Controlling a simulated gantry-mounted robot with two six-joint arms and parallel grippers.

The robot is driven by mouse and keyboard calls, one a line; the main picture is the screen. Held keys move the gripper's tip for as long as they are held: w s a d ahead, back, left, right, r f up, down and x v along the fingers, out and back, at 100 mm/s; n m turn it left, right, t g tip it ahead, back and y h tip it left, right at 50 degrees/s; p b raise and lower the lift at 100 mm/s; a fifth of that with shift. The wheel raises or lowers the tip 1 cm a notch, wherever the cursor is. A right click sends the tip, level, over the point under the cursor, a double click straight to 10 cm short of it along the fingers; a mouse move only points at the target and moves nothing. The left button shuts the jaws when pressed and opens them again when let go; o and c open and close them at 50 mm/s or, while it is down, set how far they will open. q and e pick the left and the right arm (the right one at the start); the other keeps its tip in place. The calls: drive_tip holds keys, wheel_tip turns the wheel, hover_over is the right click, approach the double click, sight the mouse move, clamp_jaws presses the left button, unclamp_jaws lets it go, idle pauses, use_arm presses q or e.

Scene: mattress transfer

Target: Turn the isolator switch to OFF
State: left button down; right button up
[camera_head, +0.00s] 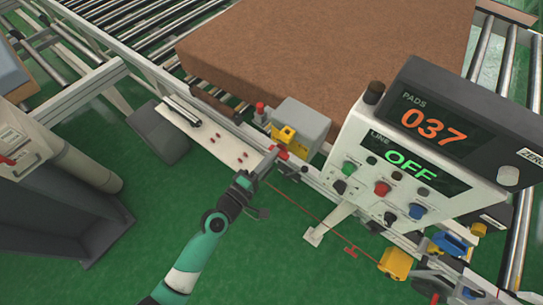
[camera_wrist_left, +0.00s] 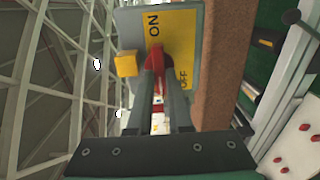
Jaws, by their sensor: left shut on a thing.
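The isolator switch is a grey box (camera_head: 305,121) with a yellow face, mounted at the conveyor's edge. In the left wrist view, its yellow plate (camera_wrist_left: 174,22) carries the words ON and OFF, and a red handle (camera_wrist_left: 153,56) stands out from it. My left gripper (camera_head: 275,155) is at the front of the box. In the left wrist view its fingers (camera_wrist_left: 157,88) are shut on the red handle, which partly hides behind them. Exactly which label the handle points to is hard to tell. My right gripper does not show.
A control panel (camera_head: 400,150) stands right of the switch, with displays reading 037 and OFF. A large brown mattress pad (camera_head: 320,45) lies on the rollers behind. A red cord (camera_head: 315,220) runs along the conveyor's front. Open green floor (camera_head: 270,270) lies in front.

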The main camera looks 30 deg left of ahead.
use_arm(q)
drive_tip(key=c, duration=0.8)
unclamp_jaws()
drive_tip(key=shift+c, duration=0.2)
drive_tip(key=s+a+b, duration=0.1)
drive_tip(key=s+a, duration=0.1)
drive_tip(key=s, duration=0.9)
drive_tip(key=shift+s+b, duration=0.25)
drive_tip(key=shift+b, duration=0.05)
